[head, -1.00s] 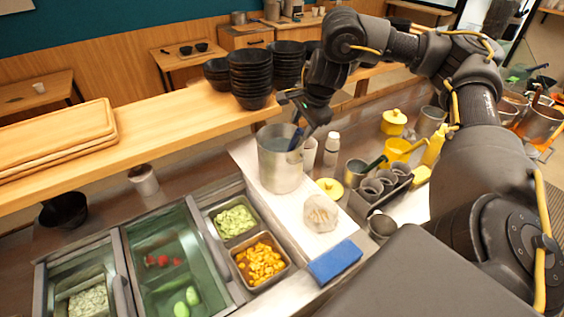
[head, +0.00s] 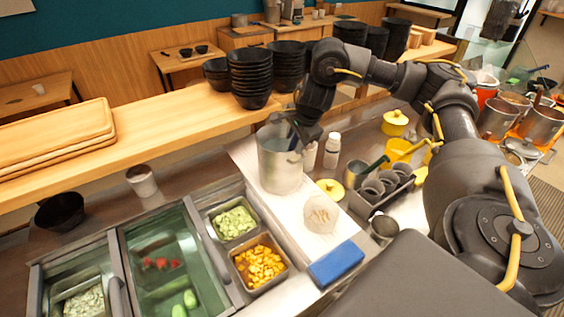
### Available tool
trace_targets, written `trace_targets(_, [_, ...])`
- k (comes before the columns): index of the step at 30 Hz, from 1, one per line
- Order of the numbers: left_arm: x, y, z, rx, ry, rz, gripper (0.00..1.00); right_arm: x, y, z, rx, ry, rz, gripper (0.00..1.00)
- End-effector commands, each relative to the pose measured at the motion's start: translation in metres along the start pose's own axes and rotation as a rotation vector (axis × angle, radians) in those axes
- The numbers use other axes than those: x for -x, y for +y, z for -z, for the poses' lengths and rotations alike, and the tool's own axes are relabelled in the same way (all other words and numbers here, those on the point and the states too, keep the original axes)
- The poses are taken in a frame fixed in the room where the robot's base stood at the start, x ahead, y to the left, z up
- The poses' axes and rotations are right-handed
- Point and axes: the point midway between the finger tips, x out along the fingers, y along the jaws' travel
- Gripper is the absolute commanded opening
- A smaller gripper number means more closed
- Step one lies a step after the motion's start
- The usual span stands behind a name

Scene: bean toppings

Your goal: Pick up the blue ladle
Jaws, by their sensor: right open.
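A tall grey metal pot (head: 280,168) stands on the white board behind the food wells. The blue ladle (head: 294,143) stands in it, with a short piece of its handle showing at the right rim; the rest is hidden by the pot wall and my gripper. My right gripper (head: 299,133) is open and points down at the pot's right rim, close around or beside the handle. I cannot tell whether it touches the handle. My left gripper is not in view.
Stacked black bowls (head: 251,78) sit on the wooden shelf behind. A blue block (head: 336,264) lies in front, and a rack of grey cups (head: 381,189) is at the right.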

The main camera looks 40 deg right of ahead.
Motion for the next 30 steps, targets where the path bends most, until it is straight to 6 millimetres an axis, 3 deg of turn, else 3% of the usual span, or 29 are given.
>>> trace_targets(7, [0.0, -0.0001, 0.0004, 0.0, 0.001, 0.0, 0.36, -0.0007, -0.0003, 0.0, 0.0, 0.0, 0.001, 0.44])
trace_targets(17, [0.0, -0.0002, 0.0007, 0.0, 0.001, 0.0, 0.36, -0.0006, -0.0002, -0.0001, 0.0, 0.0, 0.0, 0.0])
trace_targets(30, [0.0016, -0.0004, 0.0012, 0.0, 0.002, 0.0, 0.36, 0.0039, -0.0023, -0.0002, 0.0, 0.0, 0.002, 0.0])
